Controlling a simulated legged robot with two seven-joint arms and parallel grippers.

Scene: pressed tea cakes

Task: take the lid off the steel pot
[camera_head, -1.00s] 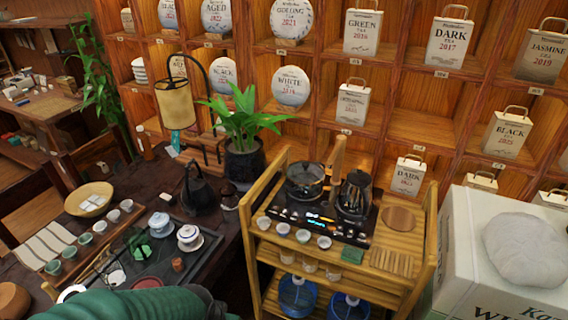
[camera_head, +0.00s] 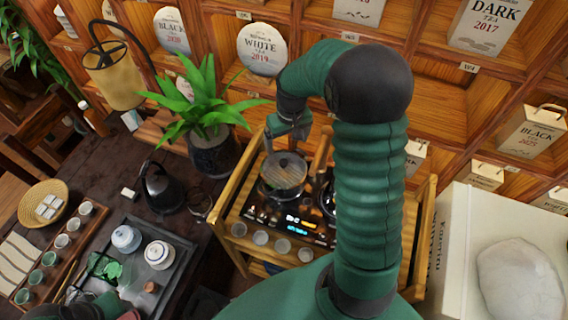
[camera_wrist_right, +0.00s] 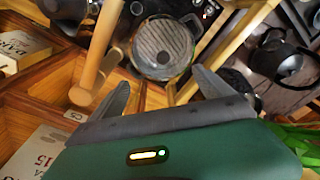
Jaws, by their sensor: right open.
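The steel pot (camera_head: 280,194) stands on the black stove on the wooden cart. Its round grey lid (camera_head: 284,170) sits on top, and it also shows in the right wrist view (camera_wrist_right: 163,45). My right gripper (camera_head: 288,132) hangs behind and above the pot in the head view. In the right wrist view its two fingers (camera_wrist_right: 160,78) are spread apart, with the lid beyond them and nothing between them. The gripper looks apart from the lid. My left arm shows only at the bottom left edge of the head view; its gripper cannot be made out.
A dark glass kettle (camera_head: 328,198) stands right of the pot, partly hidden by my right arm. An upright wooden post (camera_head: 319,158) rises close behind them. A potted plant (camera_head: 211,150) stands left of the cart. Shelves of tea cakes stand behind.

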